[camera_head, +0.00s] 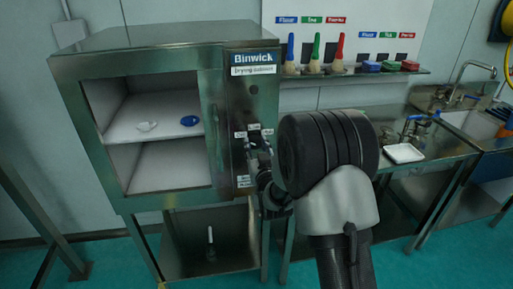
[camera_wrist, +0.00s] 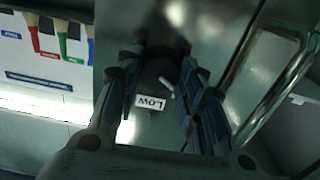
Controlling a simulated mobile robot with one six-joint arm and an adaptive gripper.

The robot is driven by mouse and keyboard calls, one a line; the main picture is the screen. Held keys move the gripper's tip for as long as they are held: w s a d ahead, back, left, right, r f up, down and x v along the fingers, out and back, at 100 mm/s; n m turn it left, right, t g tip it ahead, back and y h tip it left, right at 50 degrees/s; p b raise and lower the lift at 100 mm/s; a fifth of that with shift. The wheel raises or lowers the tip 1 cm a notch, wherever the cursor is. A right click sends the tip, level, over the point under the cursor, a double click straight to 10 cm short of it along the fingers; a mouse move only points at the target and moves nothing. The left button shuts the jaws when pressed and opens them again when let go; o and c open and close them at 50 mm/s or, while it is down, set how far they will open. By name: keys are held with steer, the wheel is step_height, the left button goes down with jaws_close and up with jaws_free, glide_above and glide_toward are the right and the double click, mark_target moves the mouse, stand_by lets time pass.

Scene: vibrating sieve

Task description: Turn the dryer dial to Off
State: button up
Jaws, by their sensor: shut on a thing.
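The dryer is a steel Binwick drying cabinet (camera_head: 150,45) at the left of the head view. Small white labels (camera_head: 254,127) sit on its front panel, too small to read there. My gripper (camera_head: 258,160) is at this panel, and my arm hides part of it. In the wrist view, the dark dial (camera_wrist: 158,68) lies between the fingers of my gripper (camera_wrist: 158,85), which is shut on it. A short white mark (camera_wrist: 166,84) shows beside the dial, near an upside-down LOW label (camera_wrist: 149,101). The other dial labels are hidden in the wrist view.
The cabinet's handle (camera_head: 216,140) stands left of my gripper; it also shows at the right in the wrist view (camera_wrist: 275,80). A brush rack (camera_head: 350,77) and steel bench with a white tray (camera_head: 404,153) are right.

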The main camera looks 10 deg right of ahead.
steer(key=o, duration=1.1)
steer(key=s, duration=1.2)
steer(key=s+r+g, duration=0.1)
steer(key=s+g, duration=0.3)
steer(key=s, duration=0.7)
steer(key=s+r+g, duration=0.2)
steer(key=s+g, duration=0.3)
steer(key=s, duration=0.7)
steer(key=s+r+g, duration=0.1)
steer(key=s+g, duration=0.3)
steer(key=s, duration=0.7)
steer(key=shift+s+r, duration=0.3)
steer(key=shift+r, duration=0.1)
